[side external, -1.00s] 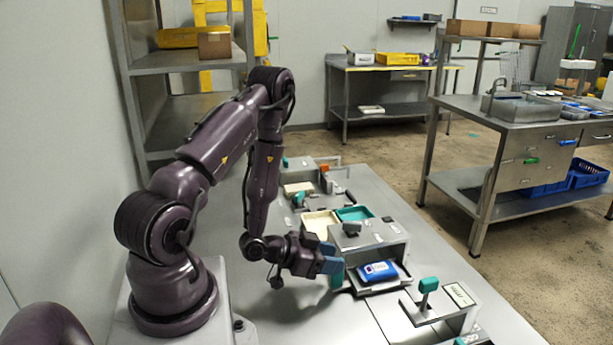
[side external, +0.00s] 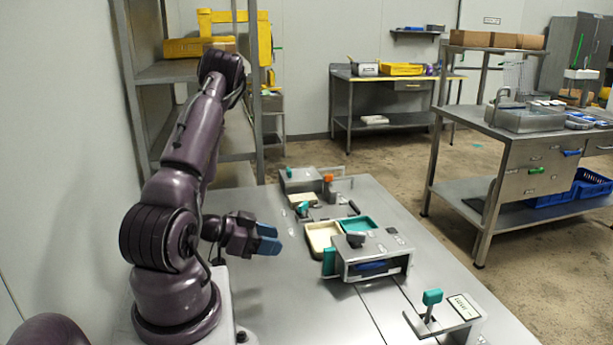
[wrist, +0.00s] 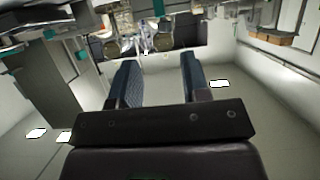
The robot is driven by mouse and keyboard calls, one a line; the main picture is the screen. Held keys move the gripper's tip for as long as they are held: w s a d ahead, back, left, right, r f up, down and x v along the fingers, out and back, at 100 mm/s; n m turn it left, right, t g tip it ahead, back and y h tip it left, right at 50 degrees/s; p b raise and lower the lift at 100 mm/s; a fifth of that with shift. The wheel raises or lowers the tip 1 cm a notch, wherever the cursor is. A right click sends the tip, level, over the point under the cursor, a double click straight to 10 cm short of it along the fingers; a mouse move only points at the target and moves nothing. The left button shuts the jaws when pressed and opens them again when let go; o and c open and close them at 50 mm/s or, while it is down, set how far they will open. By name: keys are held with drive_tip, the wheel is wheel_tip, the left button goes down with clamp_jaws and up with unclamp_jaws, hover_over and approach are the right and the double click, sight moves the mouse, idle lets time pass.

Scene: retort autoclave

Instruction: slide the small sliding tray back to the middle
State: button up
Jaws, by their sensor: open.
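The small sliding tray sits mostly inside a grey metal housing (side external: 388,247) in the middle of the table. Its teal handle (side external: 329,262) shows at the housing's left side. A blue pack (side external: 370,266) shows in the housing's front opening, partly hidden in shadow. The tray's exact position inside is hard to tell. My gripper (side external: 268,239) has blue fingers, is open and empty, and hangs above the table to the left of the handle, clear of it. The wrist view also shows the open gripper (wrist: 159,64) with nothing between its fingers.
A cream bin (side external: 321,240) and a teal bin (side external: 357,225) stand behind the housing. A bracket with a teal lever (side external: 432,297) stands at front right. More fixtures with an orange knob (side external: 328,178) are farther back. The table's front left is clear.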

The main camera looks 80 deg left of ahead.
drive_tip(key=f+g, duration=0.1)
drive_tip(key=s+f+g, duration=0.1)
drive_tip(key=f, duration=0.1)
drive_tip(key=s+a+f+n+g, duration=0.1)
drive_tip(key=shift+s+f+g+y, duration=0.25)
drive_tip(key=shift+f+g+y, duration=0.05)
drive_tip(key=shift+f+y, duration=0.1)
drive_tip(key=s+a+g, duration=0.1)
drive_tip(key=a+f+g+y, duration=0.1)
drive_tip(key=g, duration=0.1)
drive_tip(key=shift+s+a+n, duration=0.1)
drive_tip(key=shift+s+n, duration=0.25)
drive_tip(key=shift+n, duration=0.05)
drive_tip(key=shift+s+a+r+n+g+y, duration=0.15)
drive_tip(key=shift+s+a+n+g+y, duration=0.2)
drive_tip(key=shift+a+g, duration=0.35)
drive_tip(key=shift+w+a+r+g+y, duration=0.1)
drive_tip(key=shift+a+r+g+y, duration=0.2)
drive_tip(key=shift+r+g, duration=0.45)
drive_tip(key=w+d+r+n+g, duration=0.1)
drive_tip(key=w+d+r+g, duration=0.15)
drive_tip(key=r, duration=0.45)
drive_tip(key=w+d+r+n+g, duration=0.1)
drive_tip(key=w+d+r+n, duration=0.1)
drive_tip(key=w+d+r, duration=0.3)
drive_tip(key=d+r+m+t+h, duration=0.3)
drive_tip(key=d+r+m+t, duration=0.2)
drive_tip(key=d+r, duration=1)
drive_tip(key=shift+d+r, duration=0.3)
drive_tip(key=shift+d, duration=1.45)
